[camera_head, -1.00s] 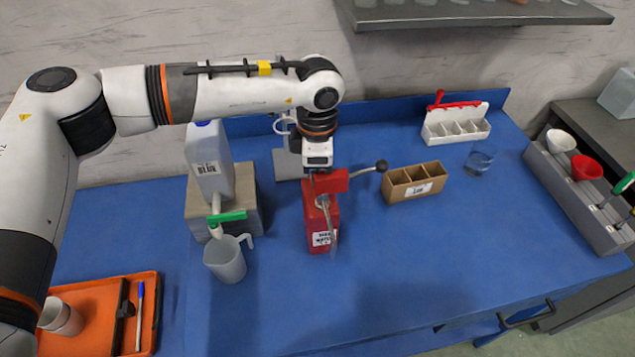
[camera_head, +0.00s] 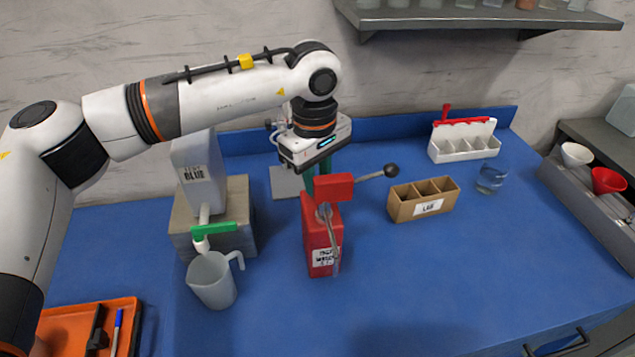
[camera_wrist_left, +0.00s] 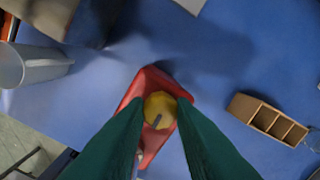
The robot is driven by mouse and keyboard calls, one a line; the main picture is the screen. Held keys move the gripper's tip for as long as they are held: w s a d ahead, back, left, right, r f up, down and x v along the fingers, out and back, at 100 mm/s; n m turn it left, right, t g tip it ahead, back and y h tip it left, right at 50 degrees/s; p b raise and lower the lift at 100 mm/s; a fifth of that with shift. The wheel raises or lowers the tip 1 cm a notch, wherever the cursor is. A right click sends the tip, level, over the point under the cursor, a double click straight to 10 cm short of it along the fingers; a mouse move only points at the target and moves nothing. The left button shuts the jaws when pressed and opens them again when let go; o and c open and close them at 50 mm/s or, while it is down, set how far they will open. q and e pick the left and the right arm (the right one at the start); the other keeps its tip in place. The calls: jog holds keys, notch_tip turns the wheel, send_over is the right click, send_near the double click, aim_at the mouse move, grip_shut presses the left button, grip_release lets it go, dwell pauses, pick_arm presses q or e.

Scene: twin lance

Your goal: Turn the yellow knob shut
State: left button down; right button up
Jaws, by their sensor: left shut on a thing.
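The red device (camera_head: 323,238) with a label on its front stands upright on the blue bench. In the head view the knob is hidden. My right gripper is in no view.
A brown divided box (camera_head: 424,200), white rack (camera_head: 463,138) and glass (camera_head: 491,178) are at right. The front bench is clear.

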pick_arm(q)
jog(key=shift+m, duration=0.6)
jog(key=c, duration=1.2)
grip_release()
notch_tip(320, 180, up, 12)
jog(key=b, duration=0.1)
jog(key=shift+s+a, duration=0.15)
jog(key=shift+a, duration=0.05)
